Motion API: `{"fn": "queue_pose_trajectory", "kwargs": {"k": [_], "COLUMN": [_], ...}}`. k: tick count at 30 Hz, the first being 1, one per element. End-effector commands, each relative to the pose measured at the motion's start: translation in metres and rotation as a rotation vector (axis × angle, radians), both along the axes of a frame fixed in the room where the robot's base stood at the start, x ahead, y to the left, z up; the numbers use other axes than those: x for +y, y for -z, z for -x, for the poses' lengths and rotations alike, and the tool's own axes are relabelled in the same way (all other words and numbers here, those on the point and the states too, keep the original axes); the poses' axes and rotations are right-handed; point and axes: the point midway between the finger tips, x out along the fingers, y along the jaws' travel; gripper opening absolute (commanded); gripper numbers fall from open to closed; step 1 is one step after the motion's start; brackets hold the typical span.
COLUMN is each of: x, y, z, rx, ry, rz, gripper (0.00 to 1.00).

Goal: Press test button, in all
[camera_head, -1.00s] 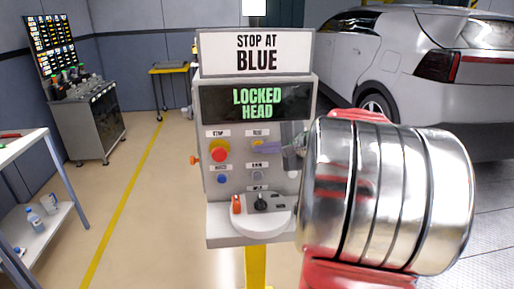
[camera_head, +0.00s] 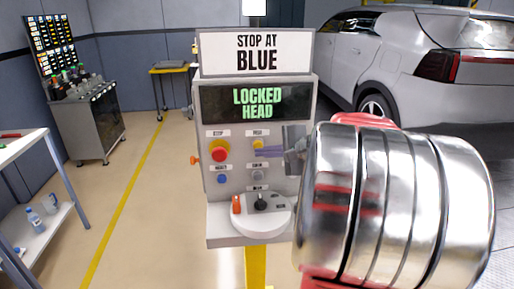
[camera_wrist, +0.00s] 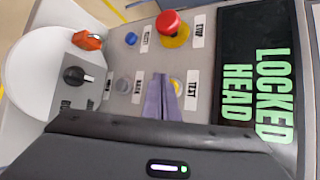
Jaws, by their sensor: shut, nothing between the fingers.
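The test button (camera_head: 258,142) is a small yellow button on the grey control panel (camera_head: 209,104), below the green "LOCKED HEAD" display (camera_head: 258,103). In the wrist view the yellow button (camera_wrist: 177,85) shows beside its TEST label (camera_wrist: 192,88), partly covered by my fingers. My gripper (camera_head: 259,151) is shut and empty. In the wrist view its purple-grey fingertips (camera_wrist: 159,76) lie right beside the button. I cannot tell whether they touch it or the panel.
A "STOP AT BLUE" sign (camera_head: 257,53) tops the panel. A car (camera_head: 400,60) stands behind right.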

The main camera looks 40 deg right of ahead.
Motion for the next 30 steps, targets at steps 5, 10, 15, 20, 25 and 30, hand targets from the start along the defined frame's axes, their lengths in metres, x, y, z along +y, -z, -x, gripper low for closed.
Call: {"fn": "queue_pose_trajectory", "kwargs": {"k": [5, 10, 15, 20, 25, 30], "x": [0.007, 0.013, 0.020, 0.026, 0.027, 0.026], "y": [0.000, 0.000, 0.000, 0.000, 0.000, 0.000], "z": [0.010, 0.020, 0.030, 0.038, 0.039, 0.039], "rx": [0.000, 0.001, 0.000, 0.000, 0.000, 0.000], "ry": [0.001, 0.002, 0.001, 0.001, 0.000, 0.000], "rz": [0.000, 0.001, 0.000, 0.000, -0.001, 0.000], "gripper": [0.00, 0.00, 0.00, 0.00, 0.00, 0.00]}}
